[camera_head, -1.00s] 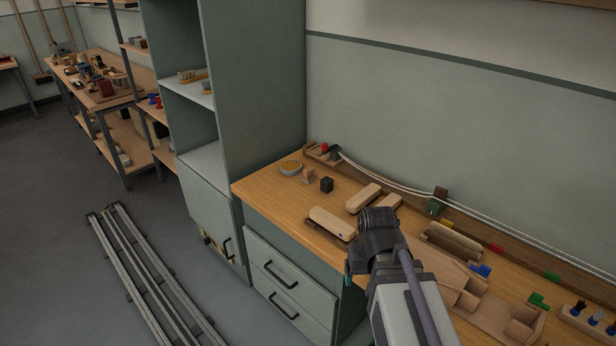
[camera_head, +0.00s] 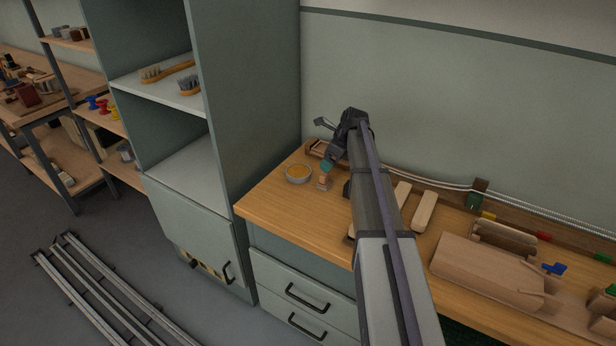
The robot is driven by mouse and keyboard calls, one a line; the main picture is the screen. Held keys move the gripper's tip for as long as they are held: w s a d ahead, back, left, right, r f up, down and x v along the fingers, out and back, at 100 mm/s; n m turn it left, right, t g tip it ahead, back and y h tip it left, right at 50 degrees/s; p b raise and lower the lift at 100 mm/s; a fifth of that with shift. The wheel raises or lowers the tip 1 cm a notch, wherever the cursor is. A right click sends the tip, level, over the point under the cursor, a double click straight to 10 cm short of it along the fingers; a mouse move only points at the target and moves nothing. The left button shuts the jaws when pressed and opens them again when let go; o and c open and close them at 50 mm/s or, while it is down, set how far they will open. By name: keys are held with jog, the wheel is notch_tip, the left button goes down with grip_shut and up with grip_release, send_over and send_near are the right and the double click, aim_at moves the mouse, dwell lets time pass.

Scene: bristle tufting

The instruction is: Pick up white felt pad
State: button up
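I cannot clearly make out a white felt pad. A small light wooden block (camera_head: 324,183) sits at the left end of the bench, and any pad at its base is too small to tell. My gripper (camera_head: 327,166) points down just above and behind this block, with a teal part at its tip. My wrist and arm reach in from the bottom and cover part of the bench. The finger gap is too small to judge, and I see nothing held.
A round bowl (camera_head: 298,173) with amber contents stands just left of the block. A small wooden tray (camera_head: 318,147) lies behind. Pale brush blanks (camera_head: 424,211) and a wooden fixture (camera_head: 487,268) lie right of my arm. A tall cabinet (camera_head: 245,90) stands at the left.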

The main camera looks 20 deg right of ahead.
aim_at(325, 174)
jog(key=shift+m, duration=0.4)
jog(key=b+x, duration=0.1)
jog(key=b, duration=0.1)
jog(key=b+x, duration=0.1)
jog(key=x, duration=0.1)
jog(key=b+x, duration=0.2)
jog(key=shift+s+d+f+b, duration=0.25)
jog(key=shift+f+b, duration=0.05)
jog(key=shift+f, duration=0.15)
jog(key=shift+w+a, duration=0.1)
jog(key=b+x, duration=0.4)
jog(key=shift+d+f, duration=0.25)
jog(key=shift+f, duration=0.15)
jog(key=shift+w+a+f+b, duration=0.15)
jog(key=shift+w+f+b, duration=0.1)
jog(key=shift+b, duration=0.25)
jog(key=shift+s+r, duration=0.1)
jog(key=shift+r, duration=0.15)
jog(key=c, duration=1)
